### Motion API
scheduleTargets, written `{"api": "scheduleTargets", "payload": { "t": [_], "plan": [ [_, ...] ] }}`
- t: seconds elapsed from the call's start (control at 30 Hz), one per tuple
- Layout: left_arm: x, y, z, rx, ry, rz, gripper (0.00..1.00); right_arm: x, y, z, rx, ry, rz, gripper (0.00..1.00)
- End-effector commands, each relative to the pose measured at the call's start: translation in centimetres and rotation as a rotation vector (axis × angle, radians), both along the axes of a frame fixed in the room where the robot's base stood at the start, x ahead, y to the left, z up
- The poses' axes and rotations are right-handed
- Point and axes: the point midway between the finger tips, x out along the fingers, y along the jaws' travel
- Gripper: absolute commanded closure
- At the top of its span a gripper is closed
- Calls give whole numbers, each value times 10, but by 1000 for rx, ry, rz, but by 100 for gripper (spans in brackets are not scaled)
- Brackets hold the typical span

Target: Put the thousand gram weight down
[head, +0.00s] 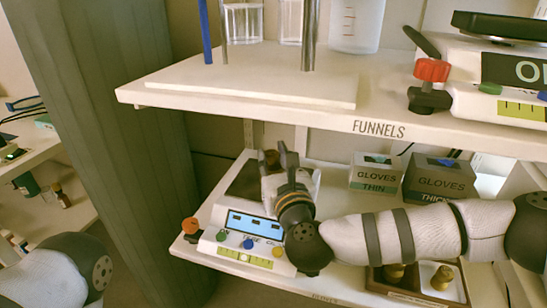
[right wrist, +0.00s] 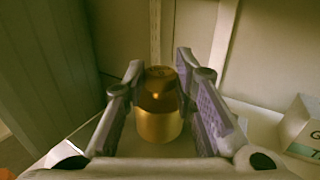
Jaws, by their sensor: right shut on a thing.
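A brass-coloured, rounded weight (right wrist: 160,118) stands out between the two finger pads of my right gripper (right wrist: 161,85) in the right wrist view. I cannot read any marking on it. In the head view my right gripper (head: 273,157) is at the middle shelf, over the rear right part of a white balance (head: 212,243) with a dark pan (head: 243,184) and a blue lit display (head: 254,224). The gripper mostly hides the weight there, so I cannot tell whether it touches the pan. My left gripper is out of view.
Two glove boxes, thin (head: 372,180) and thick (head: 437,184), stand right of the balance. A wooden tray (head: 415,299) with small brass weights lies below my right forearm. The upper shelf edge (head: 300,119), labelled FUNNELS, overhangs the gripper.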

Motion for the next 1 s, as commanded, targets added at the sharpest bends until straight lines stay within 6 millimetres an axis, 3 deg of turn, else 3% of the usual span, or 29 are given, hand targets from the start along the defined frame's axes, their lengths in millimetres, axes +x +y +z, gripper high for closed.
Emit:
{"api": "scheduleTargets", "payload": {
  "t": [0.2,0.23,0.3,0.67,0.77,1.0],
  "plan": [
    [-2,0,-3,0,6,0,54,0,0,-1,2,-5,-1,100],
    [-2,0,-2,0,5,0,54,0,0,-3,0,1,0,68],
    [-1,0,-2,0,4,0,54,0,0,-3,0,0,-1,55],
    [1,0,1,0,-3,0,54,-2,-1,2,-1,-1,0,55],
    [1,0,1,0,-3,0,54,-19,-4,0,0,2,2,55],
    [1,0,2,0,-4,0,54,-81,-17,0,0,3,2,55]
  ]
}}
